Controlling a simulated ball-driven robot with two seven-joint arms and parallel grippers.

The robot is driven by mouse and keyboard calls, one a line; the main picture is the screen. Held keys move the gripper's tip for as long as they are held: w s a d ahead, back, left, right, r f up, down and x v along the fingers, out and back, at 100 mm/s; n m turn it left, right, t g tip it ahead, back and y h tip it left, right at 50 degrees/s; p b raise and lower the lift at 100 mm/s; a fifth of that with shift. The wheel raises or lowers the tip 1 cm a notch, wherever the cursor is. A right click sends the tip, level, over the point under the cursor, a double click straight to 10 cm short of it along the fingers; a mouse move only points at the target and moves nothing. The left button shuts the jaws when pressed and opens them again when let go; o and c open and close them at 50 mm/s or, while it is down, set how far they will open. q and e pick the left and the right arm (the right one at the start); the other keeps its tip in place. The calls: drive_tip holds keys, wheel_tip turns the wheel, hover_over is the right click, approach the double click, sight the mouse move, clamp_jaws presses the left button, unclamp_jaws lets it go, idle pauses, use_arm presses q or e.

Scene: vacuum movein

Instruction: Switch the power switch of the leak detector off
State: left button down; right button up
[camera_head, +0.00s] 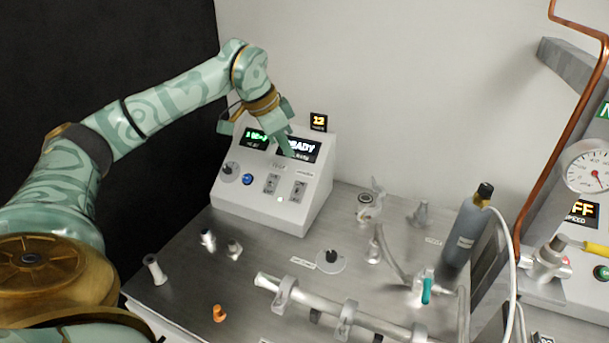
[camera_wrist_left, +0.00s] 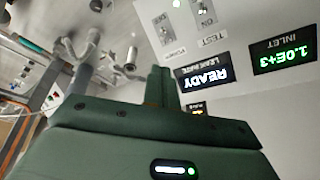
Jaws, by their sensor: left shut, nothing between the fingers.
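The leak detector (camera_head: 240,200) is a white box with a sloped panel at the back left of the steel bench. Its power switch (camera_head: 299,190) is the right of two toggle switches on the panel; the wrist view shows it upside down (camera_wrist_left: 163,27), by the POWER label. I cannot tell clearly which way its lever points. The display (camera_head: 312,151) is lit and reads READY. My left gripper (camera_head: 289,153) is shut and empty, in front of the display and above the switches; its fingers show in the wrist view (camera_wrist_left: 158,88). My right gripper is out of view.
The test switch (camera_head: 270,183) sits left of the power switch, with a blue button (camera_head: 247,179) and a knob (camera_head: 229,172) further left. Pipes with clamps (camera_head: 320,304), a teal-handled valve (camera_head: 426,290) and a dark gas bottle (camera_head: 466,232) stand on the bench.

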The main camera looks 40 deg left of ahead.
sight(297, 186)
use_arm(q)
drive_tip(key=b+x, duration=0.2)
drive_tip(key=x, duration=0.8)
drive_tip(key=shift+f, duration=0.1)
